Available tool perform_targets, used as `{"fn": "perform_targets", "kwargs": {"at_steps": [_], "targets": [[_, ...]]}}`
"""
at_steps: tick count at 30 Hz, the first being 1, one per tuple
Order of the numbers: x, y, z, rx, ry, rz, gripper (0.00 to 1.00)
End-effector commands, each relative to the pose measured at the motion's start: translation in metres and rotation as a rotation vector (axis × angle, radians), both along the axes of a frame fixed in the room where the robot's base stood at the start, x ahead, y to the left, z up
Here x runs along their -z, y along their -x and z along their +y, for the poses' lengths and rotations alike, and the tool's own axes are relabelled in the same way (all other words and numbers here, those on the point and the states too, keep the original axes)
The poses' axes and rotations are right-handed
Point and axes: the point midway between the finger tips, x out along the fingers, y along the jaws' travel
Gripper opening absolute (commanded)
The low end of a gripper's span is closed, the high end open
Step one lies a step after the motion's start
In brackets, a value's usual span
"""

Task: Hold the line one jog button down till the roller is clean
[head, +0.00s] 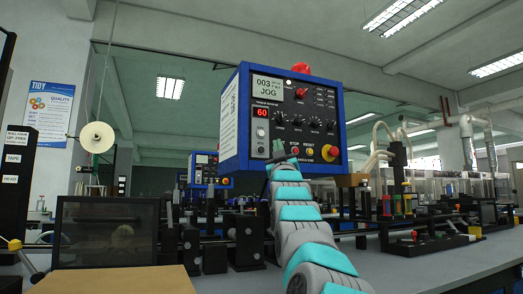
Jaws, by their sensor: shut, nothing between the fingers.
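A blue-framed control box (308,92) stands in the middle of the head view. Its small display (268,87) reads 003 and JOG. Below are a red 60 readout (261,113), knobs, a red STOP button (295,151), a yellow RESET button (310,151) and a large red button (329,152). My gripper (279,152) is shut and empty at the panel's lower left, just left of STOP. It hides that part of the panel, so I cannot tell which button it touches, if any. Dark rollers (245,238) stand behind the bench front; whether they are clean cannot be seen.
A second, smaller control box (203,168) is farther back. A pale tape reel (97,137) hangs at the left above a dark framed screen (105,230). A brown board (110,280) lies in front. Bench machinery (420,215) fills the right; the grey bench front (430,262) is mostly clear.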

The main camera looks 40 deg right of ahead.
Motion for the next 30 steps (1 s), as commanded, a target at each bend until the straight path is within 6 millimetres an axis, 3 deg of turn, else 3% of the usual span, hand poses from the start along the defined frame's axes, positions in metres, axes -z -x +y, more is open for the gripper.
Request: {"fn": "perform_targets", "kwargs": {"at_steps": [18,30], "targets": [[-0.003,-0.071,-0.017,0.001,0.001,0.002,0.0],[0.001,-0.079,-0.019,-0.001,0.0,0.001,0.0]]}}
